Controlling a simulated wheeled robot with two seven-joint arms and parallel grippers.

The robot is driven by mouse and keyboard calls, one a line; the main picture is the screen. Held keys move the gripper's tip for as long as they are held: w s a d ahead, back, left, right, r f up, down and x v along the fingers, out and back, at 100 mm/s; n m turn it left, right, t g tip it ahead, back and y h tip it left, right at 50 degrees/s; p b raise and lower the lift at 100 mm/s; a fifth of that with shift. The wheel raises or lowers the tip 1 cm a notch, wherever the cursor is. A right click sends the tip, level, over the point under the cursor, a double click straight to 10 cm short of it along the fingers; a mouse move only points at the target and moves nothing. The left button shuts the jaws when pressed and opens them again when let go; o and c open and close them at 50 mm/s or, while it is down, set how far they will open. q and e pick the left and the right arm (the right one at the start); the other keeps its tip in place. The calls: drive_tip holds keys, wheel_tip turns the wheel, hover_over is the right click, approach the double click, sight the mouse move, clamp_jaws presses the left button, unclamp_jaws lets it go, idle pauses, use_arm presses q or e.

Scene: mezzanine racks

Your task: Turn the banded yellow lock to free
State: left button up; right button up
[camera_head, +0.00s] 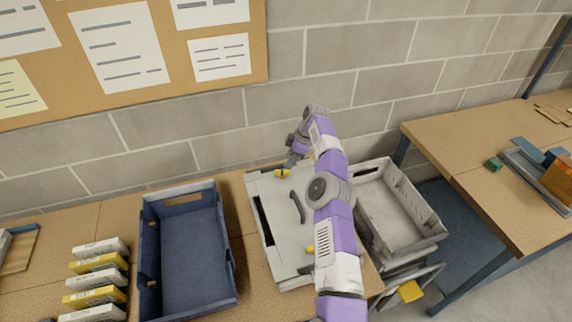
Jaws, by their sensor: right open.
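A pale grey panel (266,189) lies on the wooden bench, with a dark curved handle (297,206) and a dark slot on its left part. One small yellow lock (282,174) sits near its far edge. Another small yellow piece (310,249) shows near its near side, partly beside my arm. I cannot tell from here which one carries a band. My right gripper (291,163) is open, just above and right of the far yellow lock; whether it touches is too small to tell. My right arm covers the panel's right part. My left gripper is out of view.
An empty blue crate (226,262) stands left of the panel, with several white and yellow boxes (98,262) beyond it. A grey crate (430,226) is right of my arm. A second bench (440,140) stands at the right. A block wall closes the back.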

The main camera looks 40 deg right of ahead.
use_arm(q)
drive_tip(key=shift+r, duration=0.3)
use_arm(e)
drive_tip(key=shift+s+d+r, duration=0.15)
drive_tip(key=shift+d+r, duration=0.05)
drive_tip(key=shift+r, duration=0.45)
